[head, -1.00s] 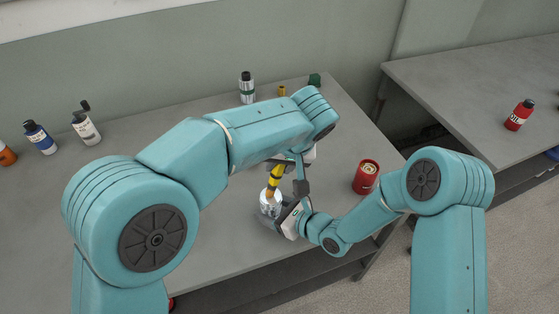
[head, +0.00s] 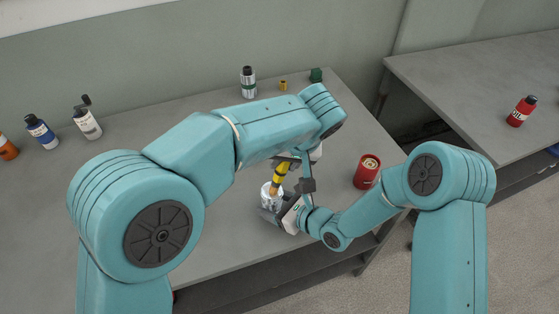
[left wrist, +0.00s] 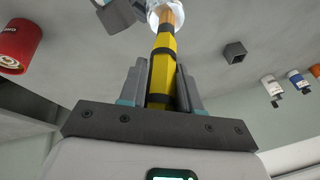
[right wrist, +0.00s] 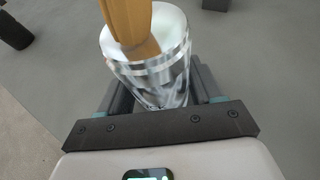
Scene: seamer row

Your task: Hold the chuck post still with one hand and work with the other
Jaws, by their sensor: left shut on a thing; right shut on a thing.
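A shiny silver cylinder (head: 268,192) with an open top stands near the table's front edge. My right gripper (head: 278,213) is shut on it, and in the right wrist view the cylinder (right wrist: 160,75) sits between the fingers. A yellow tool with black bands (head: 279,174) and an orange-brown end (right wrist: 130,20) is in my left gripper (left wrist: 162,85), which is shut on it. The tool leans, with its orange-brown end at or in the cylinder's open top. How deep it reaches is hidden. I cannot tell by sight which part is called the chuck post.
A red can (head: 367,172) stands to the right on the table. A silver bottle (head: 248,84), a small yellow piece (head: 283,85) and a green block (head: 316,75) stand at the back. Several bottles are at far left. A second table (head: 470,85) holds a red bottle (head: 521,111).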

